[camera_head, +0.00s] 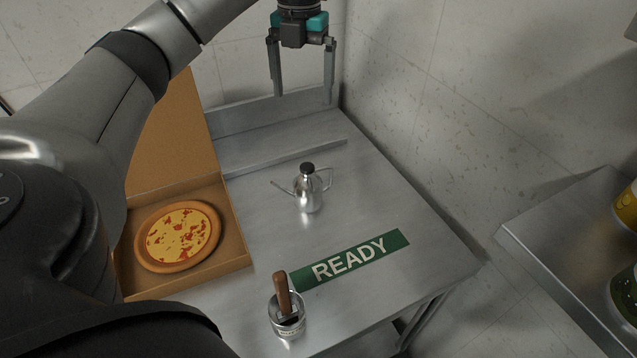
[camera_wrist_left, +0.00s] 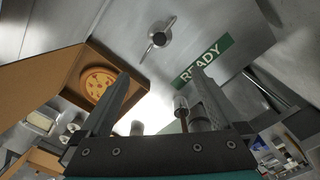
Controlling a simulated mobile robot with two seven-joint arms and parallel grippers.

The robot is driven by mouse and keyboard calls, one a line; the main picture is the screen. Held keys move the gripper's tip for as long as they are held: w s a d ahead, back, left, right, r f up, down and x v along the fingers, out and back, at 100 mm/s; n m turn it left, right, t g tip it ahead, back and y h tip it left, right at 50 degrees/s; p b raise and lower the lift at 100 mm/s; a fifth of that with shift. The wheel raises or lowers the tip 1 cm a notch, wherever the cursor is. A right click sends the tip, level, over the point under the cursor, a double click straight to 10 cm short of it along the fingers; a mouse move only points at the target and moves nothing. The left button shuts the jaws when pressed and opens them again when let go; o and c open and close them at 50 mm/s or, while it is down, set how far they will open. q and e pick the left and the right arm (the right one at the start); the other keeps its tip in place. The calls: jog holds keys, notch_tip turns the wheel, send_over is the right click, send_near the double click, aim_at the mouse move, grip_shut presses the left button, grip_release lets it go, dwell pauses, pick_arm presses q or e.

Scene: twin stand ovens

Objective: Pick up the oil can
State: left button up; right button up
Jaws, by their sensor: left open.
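The oil can (camera_head: 309,192) is a small shiny metal can with a black cap, a thin spout to the left and a handle to the right. It stands upright on the metal table (camera_head: 375,195), behind the green READY label. My left gripper (camera_head: 302,92) is open and empty, high above the back of the table and apart from the can. In the left wrist view the oil can (camera_wrist_left: 160,39) shows beyond the open fingers (camera_wrist_left: 165,88), seen from above. My right gripper is not in view.
An open pizza box (camera_head: 238,240) with a pizza (camera_head: 178,237) lies left of the can. A metal cup (camera_head: 287,321) with a wooden-handled tool stands at the front. The READY label (camera_head: 350,261) is flat on the table. A wall rises at right, and a shelf (camera_head: 570,235) holds containers.

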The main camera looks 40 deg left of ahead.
pick_arm(q)
jog(key=b, duration=0.6)
send_over(308, 167)
notch_tip(308, 167, down, 8)
notch_tip(308, 167, down, 10)
jog(key=b, duration=0.3)
jog(key=shift+f+b, duration=0.3)
jog(key=shift+f, duration=0.8)
notch_tip(308, 167, down, 4)
jog(key=shift+a+r+b, duration=0.15)
jog(key=shift+b, duration=0.55)
jog(key=shift+f, duration=0.35)
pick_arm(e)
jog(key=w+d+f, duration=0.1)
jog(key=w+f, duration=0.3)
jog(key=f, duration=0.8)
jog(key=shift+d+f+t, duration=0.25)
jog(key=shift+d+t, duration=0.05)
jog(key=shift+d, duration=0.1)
